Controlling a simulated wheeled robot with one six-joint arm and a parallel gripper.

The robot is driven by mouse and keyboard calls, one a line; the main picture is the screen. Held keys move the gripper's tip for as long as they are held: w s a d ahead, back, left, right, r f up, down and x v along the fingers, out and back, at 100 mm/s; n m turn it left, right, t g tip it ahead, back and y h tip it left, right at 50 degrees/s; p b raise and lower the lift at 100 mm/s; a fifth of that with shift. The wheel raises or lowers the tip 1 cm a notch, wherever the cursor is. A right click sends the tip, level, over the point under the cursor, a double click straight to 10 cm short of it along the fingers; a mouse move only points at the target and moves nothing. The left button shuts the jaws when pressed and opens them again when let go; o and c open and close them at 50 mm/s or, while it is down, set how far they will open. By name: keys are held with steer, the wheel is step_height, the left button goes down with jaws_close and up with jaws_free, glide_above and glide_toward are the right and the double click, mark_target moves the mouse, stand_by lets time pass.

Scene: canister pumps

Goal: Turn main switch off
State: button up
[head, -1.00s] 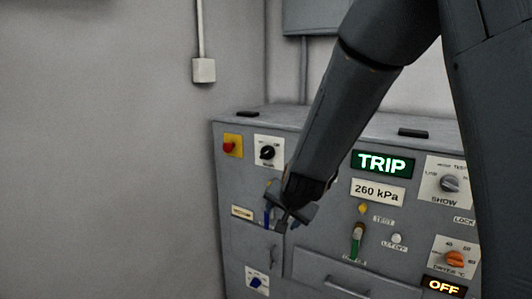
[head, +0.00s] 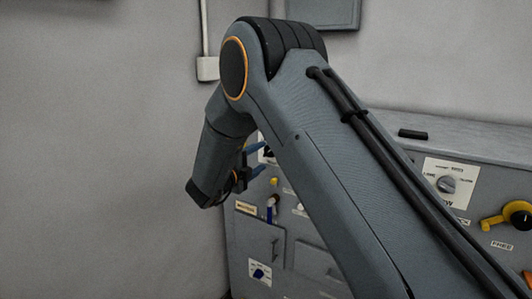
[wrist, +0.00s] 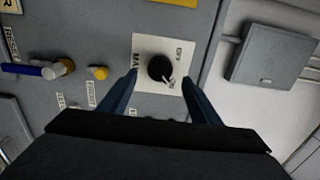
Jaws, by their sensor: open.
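The main switch is a black round knob (wrist: 160,68) on a white plate (wrist: 146,42) marked MAIN in the wrist view. Its light pointer mark faces the lower right of that picture. My gripper (wrist: 160,73) is open, with one blue finger on each side of the knob in the picture. I cannot tell whether either finger touches it. In the head view my gripper (head: 262,156) is at the upper left of the grey panel, pointing at it from the left. There the switch is mostly hidden behind my fingers and arm.
A blue-handled lever (wrist: 22,70) and a yellow button (wrist: 98,73) are left of the switch in the wrist view. A grey wall box (wrist: 275,50) is at right. In the head view a yellow handle (head: 510,215) sticks out at the right. My arm covers the panel's middle.

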mark_target(267, 153)
steer(key=shift+p+x, duration=0.55)
steer(key=shift+x, duration=1.9)
steer(key=c, duration=1.1)
steer(key=shift+o, duration=0.2)
